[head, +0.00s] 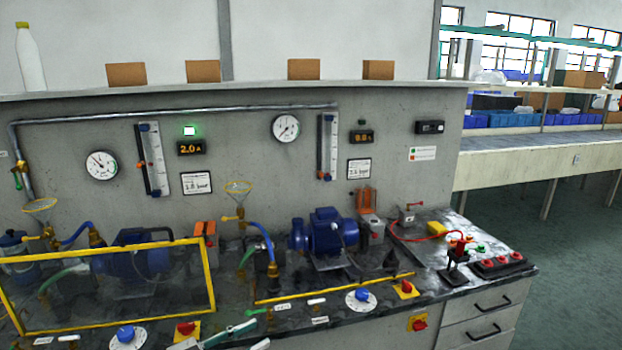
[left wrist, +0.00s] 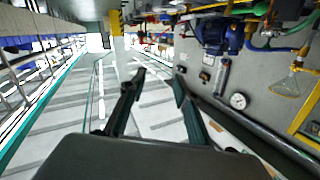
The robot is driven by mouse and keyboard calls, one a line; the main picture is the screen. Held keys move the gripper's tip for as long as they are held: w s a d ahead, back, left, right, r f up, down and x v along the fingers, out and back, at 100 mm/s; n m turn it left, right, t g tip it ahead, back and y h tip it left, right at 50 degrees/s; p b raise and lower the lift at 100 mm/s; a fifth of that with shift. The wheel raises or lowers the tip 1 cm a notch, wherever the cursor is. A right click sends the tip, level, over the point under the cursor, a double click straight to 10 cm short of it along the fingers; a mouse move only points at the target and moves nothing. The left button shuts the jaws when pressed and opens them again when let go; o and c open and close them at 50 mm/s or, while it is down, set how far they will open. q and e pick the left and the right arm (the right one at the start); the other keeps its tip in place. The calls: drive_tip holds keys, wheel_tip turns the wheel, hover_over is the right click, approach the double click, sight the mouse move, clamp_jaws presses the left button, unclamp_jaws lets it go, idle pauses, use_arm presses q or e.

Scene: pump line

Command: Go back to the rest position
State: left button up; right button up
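My left gripper (left wrist: 159,82) shows in the left wrist view with its two dark fingers apart and nothing between them. In the head view, the tip of my left gripper (head: 257,335) shows at the bottom edge, in front of the bench's front edge; the rest is cut off. It appears clear of the bench parts, though its exact gap from the front edge is hard to tell. My right gripper is in neither view.
The pump bench (head: 480,340) fills the front, with a yellow-framed clear guard (head: 110,328) at left. A blue pump (head: 328,232) and a red-yellow switch (head: 405,289) stand right of it. Open floor (head: 585,270) lies at right.

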use_arm(q)
drive_tip(key=s+d+f+n+t+y, duration=0.1)
drive_tip(key=s+d+f+n+y, duration=0.1)
drive_tip(key=s+d+f+n, duration=0.25)
drive_tip(key=s+a+f+n+g+y, duration=0.1)
drive_tip(key=s+a+f+y, duration=0.3)
drive_tip(key=s+f, duration=0.6)
drive_tip(key=s+a+f+n+y, duration=0.3)
drive_tip(key=s+a+f+y, duration=0.2)
drive_tip(key=s+a+f, duration=0.4)
drive_tip(key=shift+s+a+f+g, duration=0.25)
drive_tip(key=shift+s+f+g, duration=0.15)
drive_tip(key=shift+s+f, duration=0.45)
drive_tip(key=shift+w, duration=0.1)
